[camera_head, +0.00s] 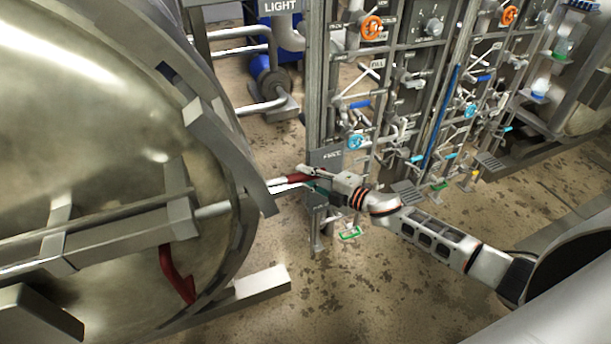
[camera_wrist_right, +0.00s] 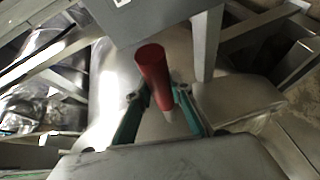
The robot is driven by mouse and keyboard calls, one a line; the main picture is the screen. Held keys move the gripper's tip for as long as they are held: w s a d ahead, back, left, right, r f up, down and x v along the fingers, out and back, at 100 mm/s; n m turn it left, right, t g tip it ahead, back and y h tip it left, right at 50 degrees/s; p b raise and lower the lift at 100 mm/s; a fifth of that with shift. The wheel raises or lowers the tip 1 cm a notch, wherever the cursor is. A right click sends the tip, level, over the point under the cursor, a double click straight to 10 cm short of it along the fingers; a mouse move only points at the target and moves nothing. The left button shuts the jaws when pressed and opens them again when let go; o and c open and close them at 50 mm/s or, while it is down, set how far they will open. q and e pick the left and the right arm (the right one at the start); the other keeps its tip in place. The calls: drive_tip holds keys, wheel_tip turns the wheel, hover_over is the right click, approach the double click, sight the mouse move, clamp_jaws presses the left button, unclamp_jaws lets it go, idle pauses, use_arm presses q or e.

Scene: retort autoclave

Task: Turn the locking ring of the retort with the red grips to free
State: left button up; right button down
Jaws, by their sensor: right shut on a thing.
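The retort's large round metal door (camera_head: 110,120) fills the left of the head view, with the locking ring (camera_head: 228,150) around its edge. A red grip (camera_head: 298,178) sticks out to the right of the ring on a pale rod. My right gripper (camera_head: 312,180) is shut on this grip; in the right wrist view the red grip (camera_wrist_right: 153,68) stands between the green fingers of the right gripper (camera_wrist_right: 158,108). A second red grip (camera_head: 176,275) hangs on the lower part of the door, with nothing holding it. My left gripper is not in view.
A panel of pipes and valves (camera_head: 400,80) with orange and blue handwheels stands just behind my right gripper. A grey post with a sign plate (camera_head: 325,156) is very close to it. Bare stained floor (camera_head: 370,285) lies in front.

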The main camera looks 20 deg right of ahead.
drive_tip(key=shift+w+r, duration=0.2)
drive_tip(key=shift+r, duration=0.3)
drive_tip(key=shift+w+r, duration=0.15)
drive_tip(key=shift+r, duration=0.35)
drive_tip(key=c, duration=1.8)
unclamp_jaws()
drive_tip(key=shift+s+d, duration=0.1)
drive_tip(key=shift+s, duration=0.1)
drive_tip(key=shift+f, duration=0.1)
drive_tip(key=shift+s+d+f, duration=0.1)
drive_tip(key=shift+s+f, duration=0.05)
drive_tip(key=shift+f, duration=0.05)
drive_tip(key=v, duration=1.2)
drive_tip(key=shift+f, duration=0.1)
